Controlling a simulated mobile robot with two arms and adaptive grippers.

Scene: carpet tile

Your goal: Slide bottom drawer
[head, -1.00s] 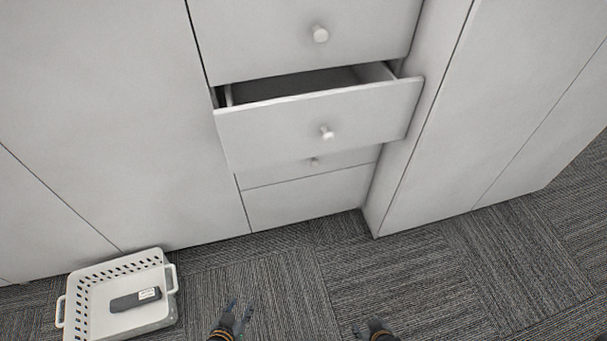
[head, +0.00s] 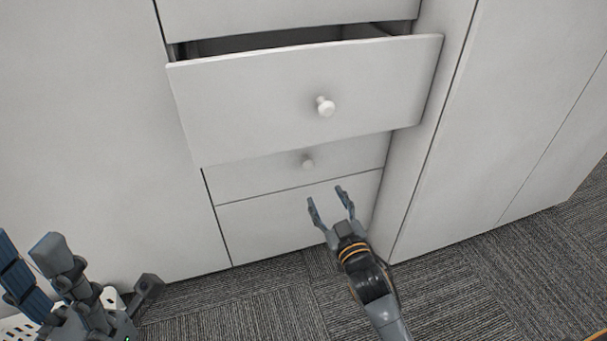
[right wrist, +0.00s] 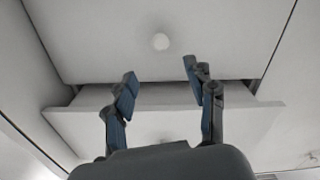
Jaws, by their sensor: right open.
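The white cabinet has a drawer (head: 250,112) pulled partly out, with a round knob (head: 325,106). Below it is a closed drawer front with a smaller knob (head: 308,163), partly shaded. The lowest panel (head: 265,226) below that is flush, and I see no knob on it. My right gripper (head: 331,201) is open and empty, in front of the lowest panel in the head view. In the right wrist view its fingers (right wrist: 162,85) are spread, with a knob (right wrist: 160,41) beyond them and a protruding drawer front. My left gripper (head: 32,262) is at the lower left, its opening unclear.
Tall flat cabinet doors stand left (head: 80,120) and right (head: 490,110). Grey carpet (head: 480,270) lies clear in front.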

